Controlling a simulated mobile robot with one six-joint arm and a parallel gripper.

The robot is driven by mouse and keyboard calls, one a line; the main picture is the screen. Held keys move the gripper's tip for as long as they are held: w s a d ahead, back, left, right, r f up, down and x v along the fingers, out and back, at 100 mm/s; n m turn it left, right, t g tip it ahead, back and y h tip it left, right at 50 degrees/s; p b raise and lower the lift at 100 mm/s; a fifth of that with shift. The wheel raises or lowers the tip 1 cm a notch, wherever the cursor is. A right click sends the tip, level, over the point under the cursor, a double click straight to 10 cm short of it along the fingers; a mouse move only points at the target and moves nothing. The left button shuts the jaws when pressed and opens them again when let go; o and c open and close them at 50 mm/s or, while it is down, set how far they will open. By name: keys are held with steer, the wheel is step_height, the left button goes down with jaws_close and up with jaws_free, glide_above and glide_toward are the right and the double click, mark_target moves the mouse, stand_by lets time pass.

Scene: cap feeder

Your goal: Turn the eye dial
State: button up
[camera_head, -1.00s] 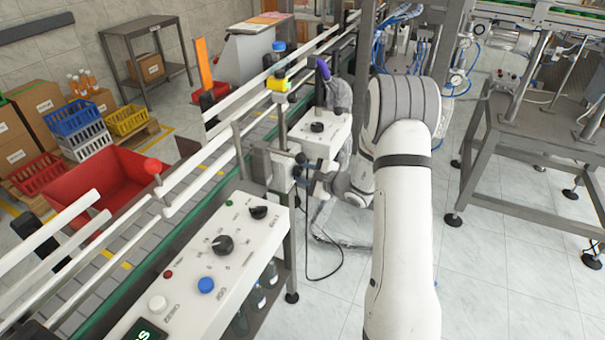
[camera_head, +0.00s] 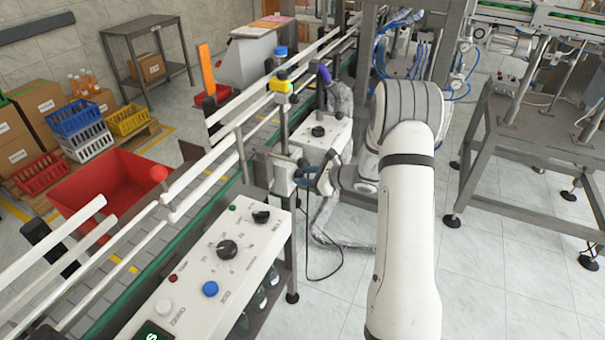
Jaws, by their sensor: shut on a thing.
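The eye unit (camera_head: 284,176) is a small grey housing on a bracket at the conveyor's near rail, in the middle of the head view. My gripper (camera_head: 303,171) is small in view and reaches it from the right, at its near side. The jaws are shut on a small dark part there, which I take to be the eye dial; the fingers and wrist largely hide it, so its pointer and angle cannot be read.
A white control panel (camera_head: 190,292) with black knobs and a blue button stands in front. A white box (camera_head: 335,139) with a black knob is behind the gripper. The conveyor rails (camera_head: 205,168) run along the left. A cable hangs below; open floor lies to the right.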

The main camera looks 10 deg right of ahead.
steer(key=shift+w+d+m+g+p, duration=0.1)
steer(key=shift+d+m+g+p, duration=0.1)
steer(key=shift+m+g+p, duration=0.4)
steer(key=shift+y, duration=0.3)
steer(key=o, duration=0.8)
steer(key=shift+d, duration=0.1)
steer(key=shift+c, duration=0.2)
steer(key=shift+o, duration=1.1)
steer(key=b+v, duration=0.1)
steer(key=v, duration=0.6)
steer(key=shift+s, duration=0.3)
